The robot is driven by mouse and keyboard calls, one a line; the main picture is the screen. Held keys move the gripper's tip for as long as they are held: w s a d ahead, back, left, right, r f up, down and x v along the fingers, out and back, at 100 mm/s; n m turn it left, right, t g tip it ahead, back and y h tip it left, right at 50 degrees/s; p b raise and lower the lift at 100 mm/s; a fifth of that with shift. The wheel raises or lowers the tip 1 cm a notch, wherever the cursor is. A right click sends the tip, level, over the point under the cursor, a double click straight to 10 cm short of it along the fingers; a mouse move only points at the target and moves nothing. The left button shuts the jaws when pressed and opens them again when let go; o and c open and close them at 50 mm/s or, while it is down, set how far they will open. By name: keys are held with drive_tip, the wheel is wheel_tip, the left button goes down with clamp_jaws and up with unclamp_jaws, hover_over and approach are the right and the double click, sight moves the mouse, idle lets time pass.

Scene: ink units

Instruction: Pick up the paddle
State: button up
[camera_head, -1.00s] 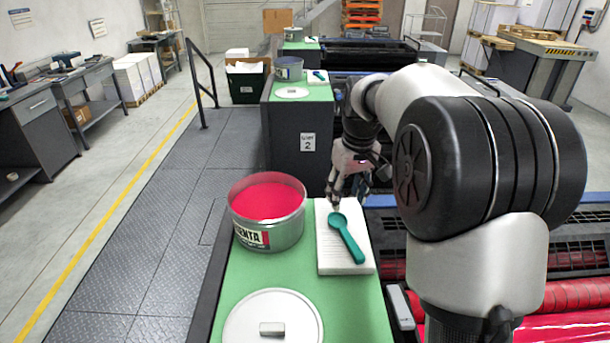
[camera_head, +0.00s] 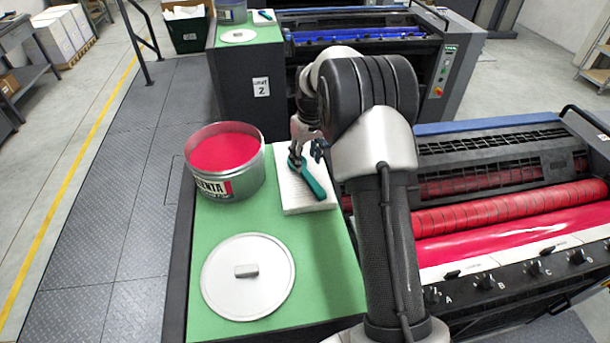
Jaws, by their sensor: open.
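The teal paddle (camera_head: 313,181) lies on a white pad (camera_head: 296,204) on the green-topped stand. Its handle points to the lower right, and its bowl end is partly hidden by my gripper. My gripper (camera_head: 303,159) is over the bowl end of the paddle, pointing down, with its fingers spread. I cannot tell whether the fingers touch the paddle. The handle's far end is clear of the fingers.
An open tin of magenta ink (camera_head: 225,165) stands left of the pad. Its round lid (camera_head: 248,277) lies on the green top (camera_head: 325,259) in front. The press with red rollers (camera_head: 510,207) is to the right. A second stand (camera_head: 245,86) is behind.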

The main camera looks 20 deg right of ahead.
sight(307, 174)
wheel_tip(307, 174, down, 6)
drive_tip(key=shift+d+r+b, duration=0.1)
drive_tip(key=shift+b, duration=0.4)
drive_tip(key=shift+s, duration=0.1)
drive_tip(key=shift+c, duration=0.6)
clamp_jaws()
